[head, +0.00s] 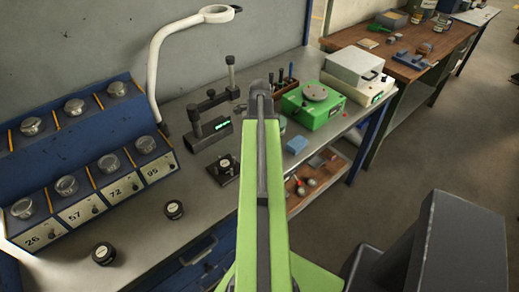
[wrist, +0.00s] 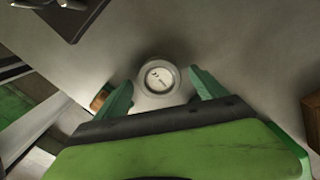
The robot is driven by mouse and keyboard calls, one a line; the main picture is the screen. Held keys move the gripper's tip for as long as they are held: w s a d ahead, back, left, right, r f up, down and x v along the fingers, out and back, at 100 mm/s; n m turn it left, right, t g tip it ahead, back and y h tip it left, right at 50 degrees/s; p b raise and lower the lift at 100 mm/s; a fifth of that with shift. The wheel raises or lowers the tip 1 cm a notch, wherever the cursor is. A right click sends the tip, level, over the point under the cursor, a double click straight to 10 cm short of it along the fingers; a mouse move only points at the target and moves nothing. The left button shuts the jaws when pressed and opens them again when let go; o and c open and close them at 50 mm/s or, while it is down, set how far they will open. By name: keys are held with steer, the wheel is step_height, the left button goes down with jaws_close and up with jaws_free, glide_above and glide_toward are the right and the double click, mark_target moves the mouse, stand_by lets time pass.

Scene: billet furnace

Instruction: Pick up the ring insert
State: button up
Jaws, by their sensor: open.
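A small round piece (wrist: 161,78) with a grey rim and a pale face with small dark print stands on the grey bench top in the wrist view. It looks like the ring insert, though I cannot read the print. My gripper (wrist: 160,84) is open, with one green finger on each side of the piece. I see gaps between the fingers and the piece, and I cannot tell the height of the fingertips above the bench. In the head view my arm hides the gripper and most of the bench spot in front of it.
A blue rack (head: 70,150) with numbered bins and round metal knobs stands at the left.

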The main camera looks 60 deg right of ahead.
jaws_close()
stand_by(0.4)
steer(key=shift+r, duration=0.2)
